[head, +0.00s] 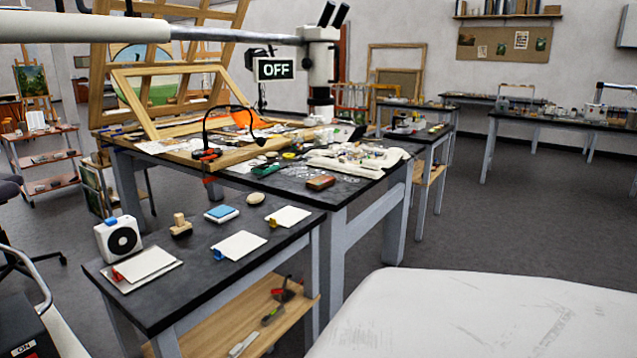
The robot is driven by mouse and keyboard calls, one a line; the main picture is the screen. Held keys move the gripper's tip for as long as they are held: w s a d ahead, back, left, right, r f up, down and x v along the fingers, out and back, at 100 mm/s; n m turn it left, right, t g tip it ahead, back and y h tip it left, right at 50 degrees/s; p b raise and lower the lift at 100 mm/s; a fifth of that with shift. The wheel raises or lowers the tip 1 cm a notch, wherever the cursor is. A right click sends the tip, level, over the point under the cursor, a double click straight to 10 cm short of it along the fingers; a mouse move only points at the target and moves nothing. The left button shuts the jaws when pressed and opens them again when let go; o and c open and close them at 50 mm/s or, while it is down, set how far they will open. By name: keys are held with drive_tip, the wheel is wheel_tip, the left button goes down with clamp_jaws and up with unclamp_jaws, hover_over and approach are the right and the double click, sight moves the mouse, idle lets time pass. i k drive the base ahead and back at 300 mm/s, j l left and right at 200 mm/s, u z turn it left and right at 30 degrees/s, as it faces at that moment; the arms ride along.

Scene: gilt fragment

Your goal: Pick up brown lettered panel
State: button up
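I cannot make out lettering on any brown panel from here. A small reddish-brown block (320,182) lies flat on the dark-topped main table (345,197), near its front right edge; its markings are too small to read. My gripper is not in view, so nothing shows of what it holds.
A lower side table (190,300) in front holds a white speaker-like box (118,238) and several white cards. Wooden frames (165,95) stand behind. Grey floor (470,225) is open at right.

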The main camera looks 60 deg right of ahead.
sight(320, 182)
drive_tip(key=z, duration=1.35)
drive_tip(key=i+j+z, duration=0.1)
drive_tip(key=z, duration=0.35)
drive_tip(key=i+j+z, duration=0.1)
drive_tip(key=j+z, duration=0.15)
drive_tip(key=z, duration=0.25)
drive_tip(key=i+j, duration=0.1)
drive_tip(key=j, duration=0.3)
drive_tip(key=i+j, duration=0.1)
drive_tip(key=j, duration=0.35)
drive_tip(key=i+l+u, duration=0.1)
drive_tip(key=l, duration=0.25)
drive_tip(key=i+l+u, duration=0.1)
drive_tip(key=i+l, duration=0.2)
drive_tip(key=i+l+u, duration=0.1)
drive_tip(key=l, duration=0.4)
drive_tip(key=i+l+u, duration=0.1)
drive_tip(key=l, duration=0.3)
drive_tip(key=i+l+u, duration=0.1)
drive_tip(key=i+l, duration=0.15)
drive_tip(key=l, duration=0.15)
drive_tip(key=i+l+u, duration=0.1)
drive_tip(key=l, duration=0.35)
drive_tip(key=i+l+u, duration=0.1)
drive_tip(key=l, duration=0.35)
drive_tip(key=i+l+u, duration=0.1)
drive_tip(key=l, duration=0.3)
drive_tip(key=i+l+u, duration=0.1)
drive_tip(key=i+l, duration=0.2)
drive_tip(key=l, duration=0.1)
